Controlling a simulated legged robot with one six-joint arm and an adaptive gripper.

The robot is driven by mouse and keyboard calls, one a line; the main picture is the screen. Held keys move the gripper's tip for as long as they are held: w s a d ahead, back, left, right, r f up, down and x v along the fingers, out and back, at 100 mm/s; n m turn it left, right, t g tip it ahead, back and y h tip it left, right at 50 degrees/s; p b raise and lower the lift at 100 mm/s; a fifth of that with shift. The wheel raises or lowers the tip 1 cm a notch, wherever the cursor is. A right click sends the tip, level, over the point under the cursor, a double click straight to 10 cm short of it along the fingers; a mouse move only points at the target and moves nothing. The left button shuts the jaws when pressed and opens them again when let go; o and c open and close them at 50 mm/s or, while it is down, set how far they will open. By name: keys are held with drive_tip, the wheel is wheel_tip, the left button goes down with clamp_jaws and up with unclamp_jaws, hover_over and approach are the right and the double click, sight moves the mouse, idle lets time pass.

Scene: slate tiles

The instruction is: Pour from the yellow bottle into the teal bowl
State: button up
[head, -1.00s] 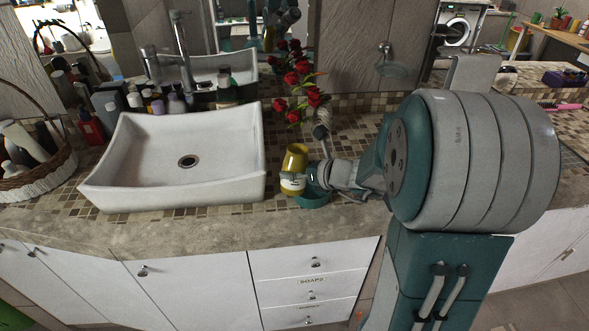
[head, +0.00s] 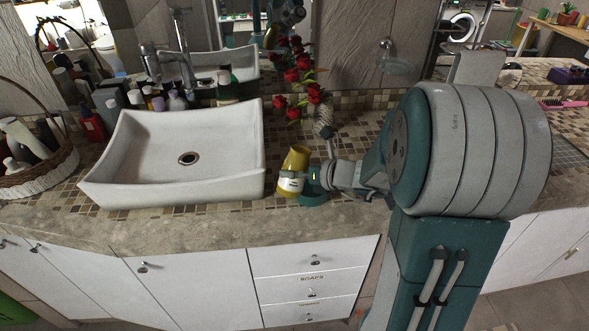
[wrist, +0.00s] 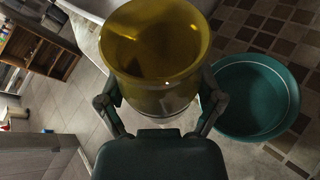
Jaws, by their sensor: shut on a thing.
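The yellow bottle (head: 295,161) with a white label is in the middle of the head view, beside the sink. It leans, its top to the right. My gripper (wrist: 160,103) is shut on it, one finger on each side. In the wrist view the yellow bottle (wrist: 155,75) shows its wide open mouth and yellow inside; I cannot make out its contents. The teal bowl (wrist: 258,95) lies right of the bottle in the wrist view, and looks empty. In the head view the teal bowl (head: 313,200) is low at the bottle's right, partly hidden by my gripper.
A white sink (head: 110,180) fills the counter to the left. A vase with red roses (head: 313,94) stands behind the bottle. Several toiletries (head: 172,101) stand behind the sink, and a wicker basket (head: 45,180) is at the far left. The counter's front edge is close.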

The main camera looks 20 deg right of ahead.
drive_tip(key=shift+a+f, duration=0.3)
drive_tip(key=shift+s+f+m+y, duration=0.1)
drive_tip(key=shift+f+m+y, duration=0.2)
drive_tip(key=shift+f+m, duration=0.3)
idle(0.4)
drive_tip(key=shift+s+a+f+m+g+y, duration=0.1)
drive_tip(key=shift+a+f+m+g+y, duration=0.2)
drive_tip(key=shift+f+m+y, duration=0.15)
